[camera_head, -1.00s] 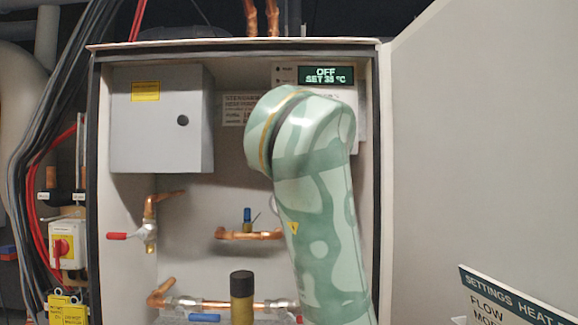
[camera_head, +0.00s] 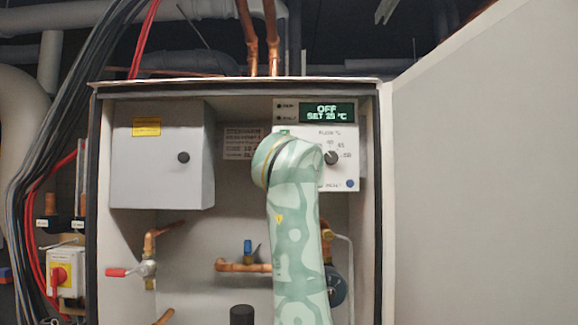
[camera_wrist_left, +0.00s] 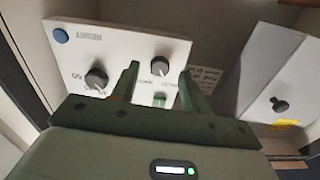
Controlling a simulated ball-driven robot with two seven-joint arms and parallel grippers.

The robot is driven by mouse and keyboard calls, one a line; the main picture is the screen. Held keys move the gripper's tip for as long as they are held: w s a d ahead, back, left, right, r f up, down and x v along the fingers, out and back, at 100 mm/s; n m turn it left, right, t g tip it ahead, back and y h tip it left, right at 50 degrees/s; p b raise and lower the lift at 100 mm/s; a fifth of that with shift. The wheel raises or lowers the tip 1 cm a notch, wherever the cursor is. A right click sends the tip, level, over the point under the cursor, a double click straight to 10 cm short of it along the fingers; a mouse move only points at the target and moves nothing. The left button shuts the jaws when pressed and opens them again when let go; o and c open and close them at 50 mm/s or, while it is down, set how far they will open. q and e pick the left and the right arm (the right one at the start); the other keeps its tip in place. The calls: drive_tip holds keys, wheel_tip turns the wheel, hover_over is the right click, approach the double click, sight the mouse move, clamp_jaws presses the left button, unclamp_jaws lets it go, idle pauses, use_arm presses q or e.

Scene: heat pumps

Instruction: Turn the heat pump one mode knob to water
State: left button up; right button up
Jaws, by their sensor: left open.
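The heat pump control panel (camera_head: 340,143) is at the upper right inside the open cabinet. Its display (camera_head: 327,113) reads OFF with a set temperature below. A dark dial (camera_head: 331,157) with temperature marks is visible; it also shows in the left wrist view (camera_wrist_left: 96,78). A second dark knob (camera_wrist_left: 160,65), apparently the mode knob, shows only in the left wrist view, where its label is too small to read surely. My left gripper (camera_wrist_left: 159,70) is open, its fingers on either side of this knob; contact cannot be told. My arm hides this area in the head view.
A blue button (camera_head: 350,183) sits at the panel's lower right. A grey box (camera_head: 160,155) is at the cabinet's left. A red-handled valve (camera_head: 125,271) and copper pipes (camera_head: 243,267) lie below. The open door (camera_head: 480,170) fills the right side.

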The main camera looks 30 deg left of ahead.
use_arm(q)
drive_tip(key=shift+w+a, duration=0.15)
drive_tip(key=shift+w, duration=0.2)
clamp_jaws()
drive_tip(key=shift+m+p, duration=1.9)
drive_tip(key=shift+m, duration=4.1)
drive_tip(key=shift+f, duration=0.1)
